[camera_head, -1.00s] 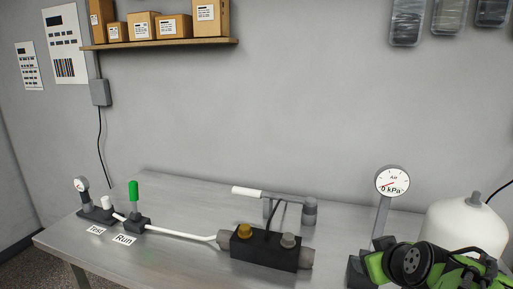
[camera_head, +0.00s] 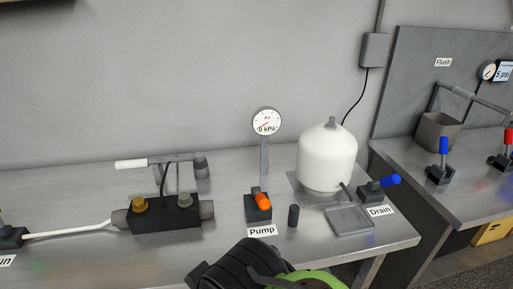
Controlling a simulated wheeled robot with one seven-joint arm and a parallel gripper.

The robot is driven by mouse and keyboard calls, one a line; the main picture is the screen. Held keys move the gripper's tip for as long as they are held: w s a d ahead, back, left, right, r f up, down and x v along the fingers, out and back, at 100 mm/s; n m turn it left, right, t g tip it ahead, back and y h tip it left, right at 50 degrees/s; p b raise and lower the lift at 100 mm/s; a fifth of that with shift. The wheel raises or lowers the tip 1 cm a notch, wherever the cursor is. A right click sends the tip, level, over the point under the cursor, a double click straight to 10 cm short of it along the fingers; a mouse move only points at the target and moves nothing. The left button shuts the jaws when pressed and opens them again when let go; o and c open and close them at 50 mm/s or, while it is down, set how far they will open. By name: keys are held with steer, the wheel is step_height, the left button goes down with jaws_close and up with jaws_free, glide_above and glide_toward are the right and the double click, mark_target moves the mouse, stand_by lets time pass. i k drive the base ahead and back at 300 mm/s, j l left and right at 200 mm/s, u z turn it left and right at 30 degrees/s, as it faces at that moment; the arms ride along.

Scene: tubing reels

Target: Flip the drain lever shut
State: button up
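The drain lever (camera_head: 390,180) has a blue handle on a small dark base. It stands at the right end of the near bench, beside the white tank, and its handle leans over to the right, close to level. A white label reading "Drain" (camera_head: 380,211) lies just in front of it. Part of my black and green arm shows at the bottom middle, well to the left of the lever and nearer to the camera. My gripper's fingers do not show.
A white tank (camera_head: 326,160) and a shallow grey tray (camera_head: 350,220) stand left of the lever. The pump block with an orange lever (camera_head: 263,201) and a gauge (camera_head: 266,122) stand farther left. Another blue lever (camera_head: 443,146) is on the right bench (camera_head: 410,172).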

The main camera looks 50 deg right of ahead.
mark_target(393, 178)
steer(key=z, duration=2.8)
steer(key=i+l+u, duration=0.15)
steer(key=u, duration=0.3)
steer(key=i+l+u, duration=0.1)
steer(key=l+u, duration=0.15)
steer(key=u, duration=0.15)
